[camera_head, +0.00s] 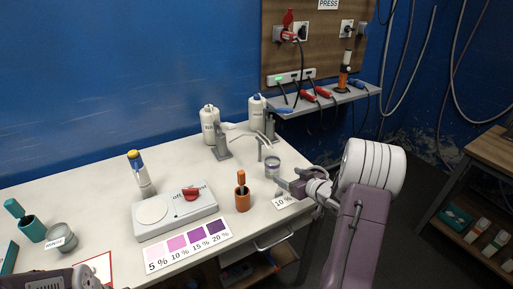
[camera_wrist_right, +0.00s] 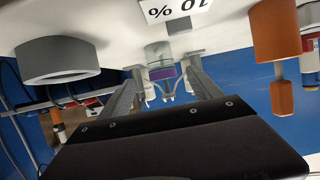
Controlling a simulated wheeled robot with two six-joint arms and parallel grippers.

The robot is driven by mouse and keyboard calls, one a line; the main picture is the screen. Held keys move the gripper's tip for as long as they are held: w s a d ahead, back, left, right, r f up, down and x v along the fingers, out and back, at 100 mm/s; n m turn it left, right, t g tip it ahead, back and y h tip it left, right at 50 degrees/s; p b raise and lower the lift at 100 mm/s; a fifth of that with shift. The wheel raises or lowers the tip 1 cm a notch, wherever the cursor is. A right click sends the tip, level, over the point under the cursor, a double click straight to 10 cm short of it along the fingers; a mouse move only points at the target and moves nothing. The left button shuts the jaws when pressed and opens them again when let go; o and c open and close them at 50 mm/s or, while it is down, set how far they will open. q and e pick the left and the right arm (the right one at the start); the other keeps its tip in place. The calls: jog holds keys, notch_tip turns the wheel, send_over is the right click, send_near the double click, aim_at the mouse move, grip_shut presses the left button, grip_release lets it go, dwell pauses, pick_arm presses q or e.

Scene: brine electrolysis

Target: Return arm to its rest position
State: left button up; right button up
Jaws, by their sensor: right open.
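My right arm comes in from the lower right in the head view. Its gripper (camera_head: 284,186) is just right of and in front of a small clear glass jar (camera_head: 272,167) near the table's right end. In the wrist view the two fingers of this gripper (camera_wrist_right: 165,85) are spread apart and hold nothing. The jar, with a purple band (camera_wrist_right: 163,73), shows beyond and between the fingers; I cannot tell its exact distance from them. A grey-purple part of my left arm shows at the lower left edge of the head view; its fingers are out of sight.
A "10 %" card (camera_head: 283,201) lies by the jar. White bottles (camera_head: 210,125) stand behind. A shelf (camera_head: 325,101) with cables juts out above right.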

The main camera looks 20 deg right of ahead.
jog(key=shift+a+r, duration=0.1)
jog(key=shift+a, duration=0.05)
jog(key=a+g+p, duration=0.1)
jog(key=s+a+g+h, duration=0.1)
jog(key=a, duration=0.1)
jog(key=a+g+h+p, duration=0.1)
jog(key=shift+s+a+m+p, duration=0.25)
jog(key=shift+m+p, duration=0.05)
jog(key=s+a+g, duration=0.2)
jog(key=s+a, duration=0.1)
jog(key=s+a+g+p, duration=0.1)
jog(key=shift+s+a+f+h, duration=0.2)
jog(key=shift+f+h, duration=0.1)
jog(key=shift+f, duration=0.1)
jog(key=s+a+g, duration=0.3)
jog(key=s+a, duration=0.2)
jog(key=s, duration=0.3)
jog(key=s+a+g+y+p, duration=0.1)
jog(key=s+a+g, duration=0.2)
jog(key=s+a, duration=0.3)
jog(key=shift+s+a+f+y, duration=0.25)
jog(key=shift+s+f+y, duration=0.1)
jog(key=shift+s, duration=0.55)
